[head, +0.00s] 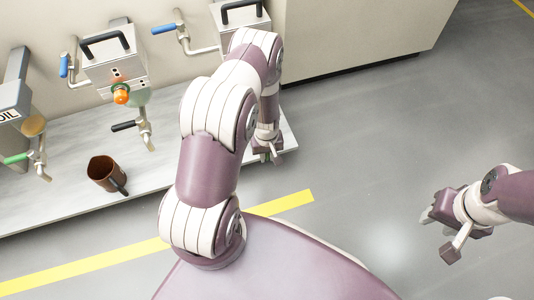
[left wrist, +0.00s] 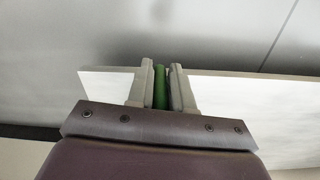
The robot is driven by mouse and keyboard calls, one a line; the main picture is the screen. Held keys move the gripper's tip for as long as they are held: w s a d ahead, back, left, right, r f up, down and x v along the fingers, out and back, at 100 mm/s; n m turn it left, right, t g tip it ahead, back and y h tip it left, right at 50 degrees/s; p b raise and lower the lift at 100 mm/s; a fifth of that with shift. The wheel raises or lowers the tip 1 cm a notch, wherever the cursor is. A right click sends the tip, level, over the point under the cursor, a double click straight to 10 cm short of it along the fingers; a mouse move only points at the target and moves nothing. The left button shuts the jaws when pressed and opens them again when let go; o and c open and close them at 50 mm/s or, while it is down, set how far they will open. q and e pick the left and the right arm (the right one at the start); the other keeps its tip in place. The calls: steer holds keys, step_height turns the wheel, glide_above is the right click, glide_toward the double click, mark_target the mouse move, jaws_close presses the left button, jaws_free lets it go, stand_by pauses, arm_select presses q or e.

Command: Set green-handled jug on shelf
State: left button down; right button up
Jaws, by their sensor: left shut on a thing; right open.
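In the left wrist view, my left gripper (left wrist: 161,88) is shut on a green handle (left wrist: 161,87), a narrow upright strip between its fingers. The rest of the green-handled jug is hidden. In the head view, my left gripper (head: 270,150) is low over the right end of the pale shelf (head: 165,185), partly hidden by my arm. The shelf also shows in the left wrist view (left wrist: 240,105), under the gripper. I cannot tell whether the jug touches it. My right gripper (head: 452,228) is open and empty over the floor, at the right.
A brown jug with a dark handle (head: 104,172) stands on the shelf at left. Machines with a blue lever (head: 64,66), an orange knob (head: 121,93), a black lever (head: 123,126) and a green lever (head: 17,158) stand behind. The floor right of the shelf is clear.

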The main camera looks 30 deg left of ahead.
arm_select(q)
steer(key=shift+f, duration=0.4)
steer(key=c, duration=0.9)
jaws_free()
steer(key=shift+c, duration=0.2)
step_height(320, 180, up, 13)
steer(key=p, duration=0.7)
steer(key=shift+p, duration=0.3)
steer(key=shift+f, duration=0.1)
